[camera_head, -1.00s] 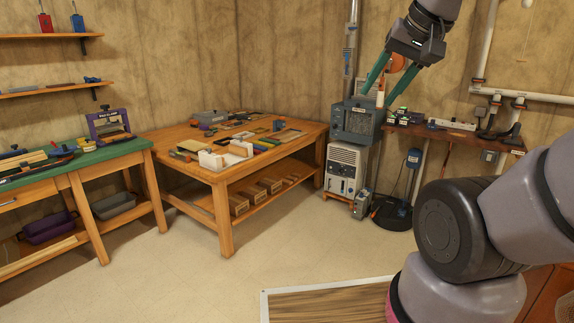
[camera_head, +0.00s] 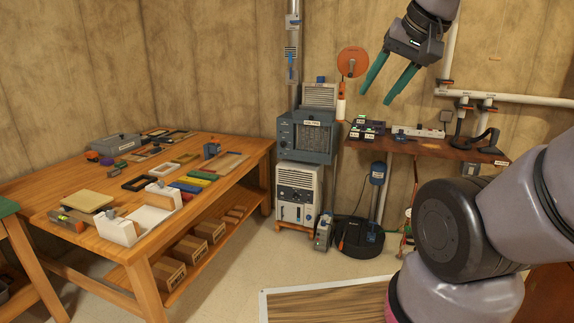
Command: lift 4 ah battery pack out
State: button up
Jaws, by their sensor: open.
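My gripper (camera_head: 390,84) is at the upper right of the view, with two green fingers spread apart and nothing between them. Behind and below it, a dark wooden shelf (camera_head: 425,150) holds small dark units with green parts and white labels. These look like battery packs on chargers: one unit (camera_head: 361,124) stands behind and another (camera_head: 368,134) in front. The labels are too small to read, so I cannot tell which is the 4 Ah pack. My gripper appears apart from them.
A white power strip (camera_head: 425,133) and a black headset-like item (camera_head: 486,138) are on the shelf. Left of it stand a blue-grey heater (camera_head: 305,138) and a white dehumidifier (camera_head: 297,187). A cluttered wooden workbench (camera_head: 85,225) fills the left. Some floor is clear between.

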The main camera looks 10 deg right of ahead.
aim_at(361, 120)
jog(key=i+j+z, duration=0.9)
jog(key=i+j, duration=0.1)
jog(key=i, duration=0.1)
